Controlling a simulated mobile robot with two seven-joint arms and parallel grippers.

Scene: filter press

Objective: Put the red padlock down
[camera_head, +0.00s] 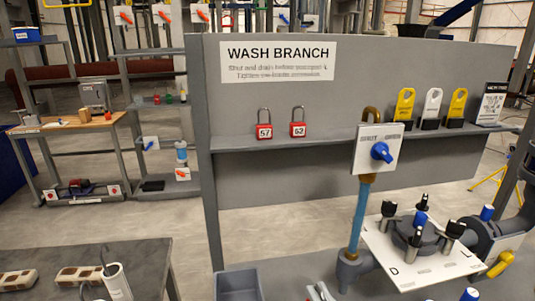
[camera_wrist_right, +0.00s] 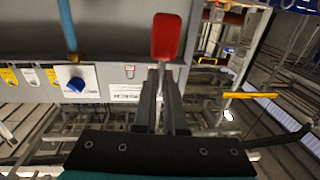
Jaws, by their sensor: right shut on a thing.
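My right gripper shows in the right wrist view (camera_wrist_right: 163,88), its dark fingers shut on the shackle of a red padlock (camera_wrist_right: 166,37). The padlock's red body extends past the fingertips, and no number can be read on it. Red padlocks marked 57 (camera_head: 265,131) and 62 (camera_head: 298,129) stand upright on the grey shelf (camera_head: 345,137), shackles up. My left gripper is not in view.
A grey open bin (camera_head: 237,283) and a valve plate (camera_head: 385,246) are below. The shelf's left end is bare.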

